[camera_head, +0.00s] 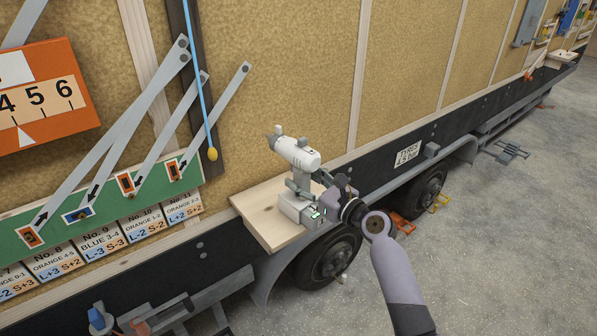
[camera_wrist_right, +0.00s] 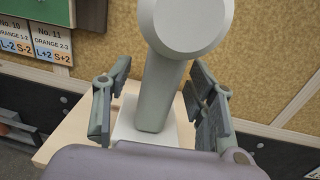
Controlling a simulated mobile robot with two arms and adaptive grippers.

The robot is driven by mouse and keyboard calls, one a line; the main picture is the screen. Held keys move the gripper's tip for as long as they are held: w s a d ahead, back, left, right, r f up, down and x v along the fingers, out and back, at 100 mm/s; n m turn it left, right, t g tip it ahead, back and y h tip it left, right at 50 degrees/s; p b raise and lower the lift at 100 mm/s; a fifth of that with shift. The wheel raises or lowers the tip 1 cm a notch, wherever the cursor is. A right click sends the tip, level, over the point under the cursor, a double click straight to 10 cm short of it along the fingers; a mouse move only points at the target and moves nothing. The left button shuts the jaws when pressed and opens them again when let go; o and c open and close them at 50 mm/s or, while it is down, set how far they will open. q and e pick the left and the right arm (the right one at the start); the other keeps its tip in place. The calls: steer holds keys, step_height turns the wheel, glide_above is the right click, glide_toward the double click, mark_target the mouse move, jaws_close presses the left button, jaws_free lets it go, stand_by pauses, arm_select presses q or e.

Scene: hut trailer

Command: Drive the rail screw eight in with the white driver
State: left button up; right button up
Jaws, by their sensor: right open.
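The white driver (camera_head: 297,153) stands upright on its base on a small wooden shelf (camera_head: 262,212). Its pale grey handle (camera_wrist_right: 160,90) fills the middle of the right wrist view. My right gripper (camera_head: 322,197) is open at the driver's handle, with one finger on each side and visible gaps in the right wrist view. The green rail (camera_head: 105,207) is on the wall at left, with orange and blue brackets. The orange bracket (camera_head: 29,236) at its left end stands above the No. 8 label (camera_head: 54,263). A screw there is too small to make out. My left gripper is not in view.
Grey slanted bars (camera_head: 112,135) and a blue cord with a yellow knob (camera_head: 212,154) are in front of the wall near the rail. An orange number board (camera_head: 60,120) is at upper left. Trailer wheels (camera_head: 328,258) are below the shelf. The floor at right is mostly clear.

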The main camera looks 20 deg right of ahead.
steer(key=shift+x, duration=1.2)
steer(key=shift+s, duration=0.1)
steer(key=shift+c, duration=0.7)
jaws_close()
steer(key=shift+r, duration=0.1)
